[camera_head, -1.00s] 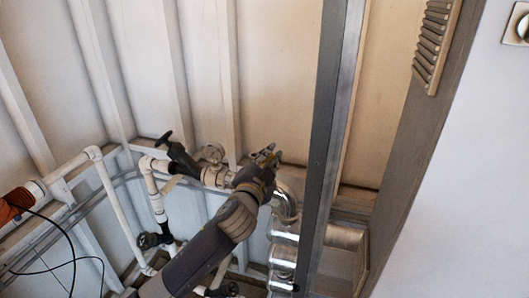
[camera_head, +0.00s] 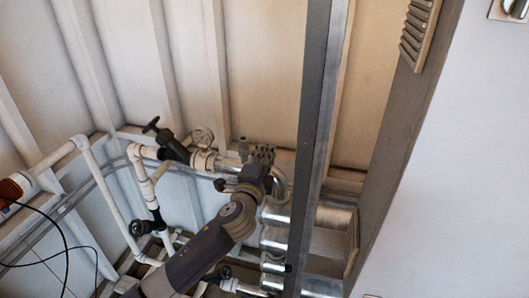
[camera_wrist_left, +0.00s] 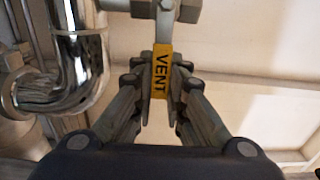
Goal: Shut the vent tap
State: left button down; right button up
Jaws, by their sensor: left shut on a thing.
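The vent tap's handle, with a yellow tag (camera_wrist_left: 161,71) reading VENT, stands in the middle of the left wrist view. It runs down from a grey metal valve body (camera_wrist_left: 163,12) at the top edge. My left gripper (camera_wrist_left: 160,92) is shut on the handle, with a finger against each side of the tag. My right gripper is in neither view.
A shiny bent pipe (camera_wrist_left: 78,65) is close on the left in the wrist view. A grey upright post (camera_head: 313,150) stands just right of my left gripper. White pipes with a black-handled valve (camera_head: 172,146) lie to the left.

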pick_arm(q)
jog(key=shift+f, duration=0.15)
dwell(0.4)
jog(key=c, duration=1.6)
grip_release()
jog(key=shift+s, duration=0.1)
jog(key=v, duration=1.1)
jog(key=shift+s+a, duration=0.1)
jog(key=shift+s, duration=0.25)
